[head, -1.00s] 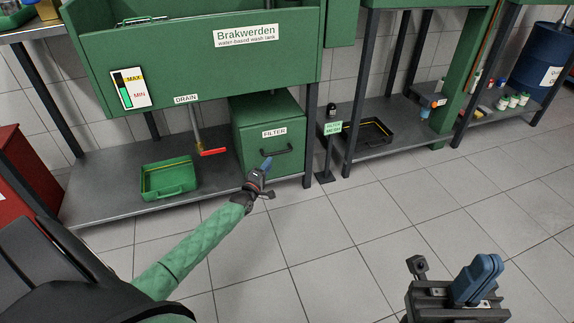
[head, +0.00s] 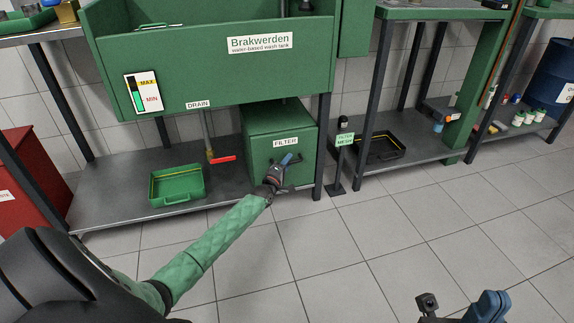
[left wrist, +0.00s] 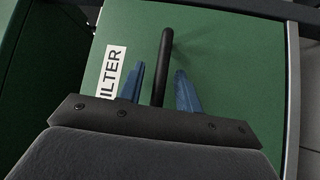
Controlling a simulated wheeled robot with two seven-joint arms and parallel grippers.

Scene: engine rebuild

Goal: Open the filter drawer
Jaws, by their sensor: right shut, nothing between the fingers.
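The filter drawer (head: 259,151) is a green box with a white FILTER label, under the wash tank; its front looks closed. Its black bar handle (left wrist: 166,42) runs between the two blue fingers of my left gripper (left wrist: 160,72) in the left wrist view. The fingers are open, one on each side of the bar, with gaps visible. In the head view my left gripper (head: 287,160) is at the drawer front and hides part of the handle. My right gripper (head: 488,305) is at the bottom right edge, shut and empty, far from the drawer and partly cut off.
The green wash tank (head: 190,62) hangs above. A red drain lever (head: 222,159) and a green tray (head: 178,186) are left of the drawer. A small green sign on a post (head: 345,140) stands close on the right. The tiled floor (head: 400,225) in front is clear.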

